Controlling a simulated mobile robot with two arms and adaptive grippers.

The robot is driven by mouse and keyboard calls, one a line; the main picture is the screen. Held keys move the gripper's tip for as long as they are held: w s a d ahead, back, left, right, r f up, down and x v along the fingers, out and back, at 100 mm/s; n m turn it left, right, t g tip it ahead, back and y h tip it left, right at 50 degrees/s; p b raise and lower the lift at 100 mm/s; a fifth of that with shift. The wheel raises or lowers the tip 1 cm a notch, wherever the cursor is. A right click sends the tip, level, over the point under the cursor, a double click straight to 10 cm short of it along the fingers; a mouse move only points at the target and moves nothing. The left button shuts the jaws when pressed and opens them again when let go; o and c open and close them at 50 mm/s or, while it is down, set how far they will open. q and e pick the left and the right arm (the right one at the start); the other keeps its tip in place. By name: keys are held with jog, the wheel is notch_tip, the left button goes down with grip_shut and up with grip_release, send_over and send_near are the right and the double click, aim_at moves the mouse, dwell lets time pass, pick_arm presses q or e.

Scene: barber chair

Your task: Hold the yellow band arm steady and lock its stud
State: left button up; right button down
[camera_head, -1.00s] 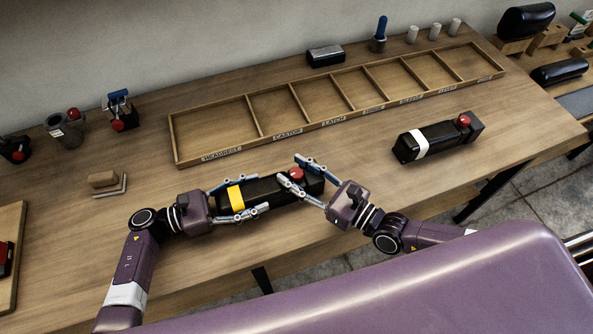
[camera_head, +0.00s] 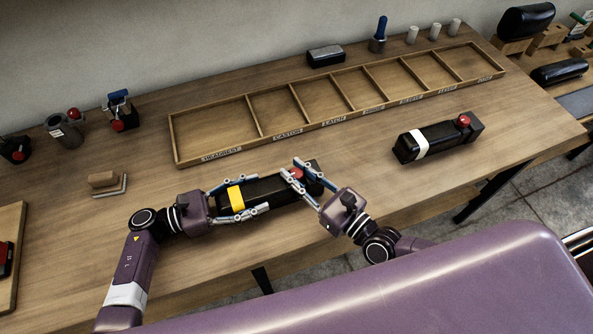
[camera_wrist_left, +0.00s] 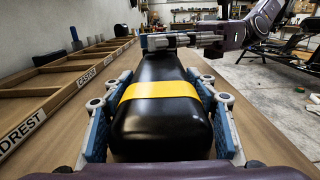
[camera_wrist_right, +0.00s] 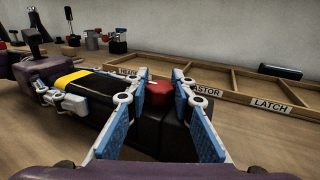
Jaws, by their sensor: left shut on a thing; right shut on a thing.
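The yellow band arm (camera_head: 262,193) is a black padded block lying on the bench, with a yellow band near its left end. My left gripper (camera_head: 246,196) is shut on it, one finger along each long side around the band; the left wrist view shows the band (camera_wrist_left: 162,90) between the fingers. The red stud (camera_wrist_right: 159,92) sits on top at the arm's other end. My right gripper (camera_head: 291,167) is shut on the stud, with a finger on either side. In the head view the fingers partly hide the stud. Whether it is locked cannot be told.
A second black arm with a white band (camera_head: 420,143) and a red knob lies to the right. A long labelled wooden tray (camera_head: 225,151) with empty compartments stands behind. A wooden block (camera_head: 103,180) lies at left. The bench between the two arms is clear.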

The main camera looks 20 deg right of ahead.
jog(key=c, duration=1.6)
grip_release()
jog(key=v, duration=1.2)
pick_arm(q)
jog(key=o, duration=1.9)
